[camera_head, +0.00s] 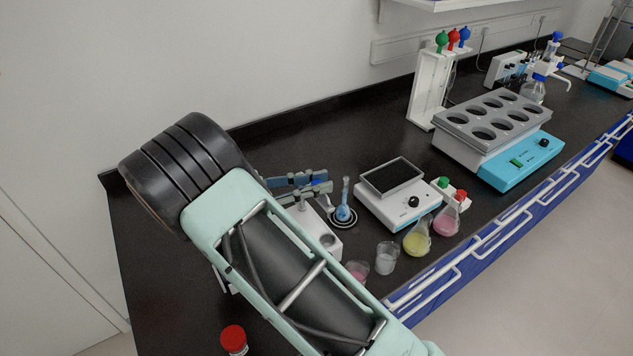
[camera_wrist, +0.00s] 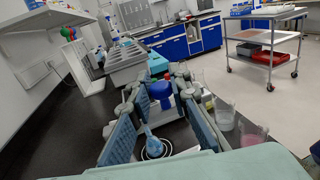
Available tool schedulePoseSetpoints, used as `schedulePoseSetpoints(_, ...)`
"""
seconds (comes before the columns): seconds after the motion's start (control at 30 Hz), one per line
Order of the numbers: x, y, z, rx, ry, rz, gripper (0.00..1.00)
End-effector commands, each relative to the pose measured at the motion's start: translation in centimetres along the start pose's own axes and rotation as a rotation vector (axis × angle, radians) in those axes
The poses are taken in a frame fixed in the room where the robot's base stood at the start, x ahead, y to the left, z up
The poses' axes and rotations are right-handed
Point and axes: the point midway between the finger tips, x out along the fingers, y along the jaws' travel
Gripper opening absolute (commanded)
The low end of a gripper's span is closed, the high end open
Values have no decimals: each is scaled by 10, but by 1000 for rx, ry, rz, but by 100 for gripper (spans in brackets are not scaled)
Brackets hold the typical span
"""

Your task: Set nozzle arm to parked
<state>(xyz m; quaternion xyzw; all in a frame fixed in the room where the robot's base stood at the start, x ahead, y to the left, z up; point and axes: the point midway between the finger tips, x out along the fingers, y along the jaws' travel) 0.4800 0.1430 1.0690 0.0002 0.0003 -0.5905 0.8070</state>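My gripper (camera_head: 303,186) reaches over a white device (camera_head: 326,242) at the near left of the bench. In the wrist view its two blue-grey finger pads (camera_wrist: 157,108) stand apart. A dark blue piece (camera_wrist: 160,91) shows between the fingertips, with visible gaps on both sides; it also shows in the head view (camera_head: 319,182). It may belong to the nozzle arm, but I cannot tell. A blue flask (camera_head: 343,209) stands on a ringed disc beside the device, and below the fingers in the wrist view (camera_wrist: 152,140). My arm hides much of the device.
A stirrer plate (camera_head: 377,211), a yellow flask (camera_head: 417,240), a pink flask (camera_head: 447,218) and a beaker (camera_head: 387,260) stand close by on the right. A red-capped bottle (camera_head: 233,340) is at the front. A grey block heater (camera_head: 490,130) stands farther right.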

Motion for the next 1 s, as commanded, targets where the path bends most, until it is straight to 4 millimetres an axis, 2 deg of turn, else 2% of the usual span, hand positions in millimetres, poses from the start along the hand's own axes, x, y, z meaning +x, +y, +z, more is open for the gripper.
schedulePoseSetpoints(0.03,-1,0,0,0,1,0,23)
schedulePoseSetpoints(0.17,0,0,0,0,1,1,36)
schedulePoseSetpoints(0.43,-1,0,0,0,0,1,36)
schedulePoseSetpoints(0.53,-8,0,0,0,-1,2,36)
schedulePoseSetpoints(0.67,-30,1,-1,0,1,4,36)
schedulePoseSetpoints(1.0,-99,0,-1,0,1,3,36)
